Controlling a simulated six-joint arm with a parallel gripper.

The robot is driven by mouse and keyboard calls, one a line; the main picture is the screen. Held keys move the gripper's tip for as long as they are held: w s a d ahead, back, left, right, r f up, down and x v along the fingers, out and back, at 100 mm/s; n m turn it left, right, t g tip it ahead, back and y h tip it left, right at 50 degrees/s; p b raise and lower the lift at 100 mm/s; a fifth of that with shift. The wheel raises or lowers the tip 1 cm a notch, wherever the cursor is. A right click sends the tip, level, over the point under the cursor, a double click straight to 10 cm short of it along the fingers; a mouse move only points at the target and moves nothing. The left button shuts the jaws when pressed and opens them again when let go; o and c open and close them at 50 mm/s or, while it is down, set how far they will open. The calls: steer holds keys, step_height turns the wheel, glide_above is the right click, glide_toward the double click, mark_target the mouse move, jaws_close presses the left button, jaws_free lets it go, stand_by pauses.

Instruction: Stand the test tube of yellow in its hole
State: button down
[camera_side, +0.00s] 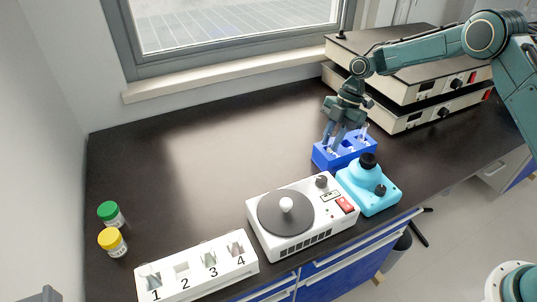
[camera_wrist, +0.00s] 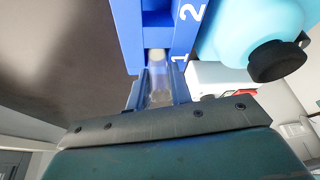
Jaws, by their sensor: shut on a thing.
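A blue test tube rack (camera_side: 345,150) stands right of the middle of the bench. It also shows at the top of the wrist view (camera_wrist: 128,30), with the numbers 1 and 2 on its face. My gripper (camera_side: 333,144) points down at the rack's left end. In the wrist view my gripper (camera_wrist: 159,88) is shut on a clear test tube (camera_wrist: 160,70), which lies between the two fingers in front of the rack's opening near number 1. The tube's contents are too pale to name surely, and its lower end is hidden. Another tube (camera_side: 365,129) shows at the rack's right.
A light blue device (camera_side: 368,190) with a black top stands close in front of the rack. A white stirrer plate (camera_side: 285,212) is left of it. A white numbered holder (camera_side: 197,270) and green-capped (camera_side: 110,213) and yellow-capped (camera_side: 112,241) jars are front left.

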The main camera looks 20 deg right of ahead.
steer(key=c, duration=1.2)
jaws_free()
steer(key=shift+r, duration=3.5)
steer(key=shift+r, duration=0.1)
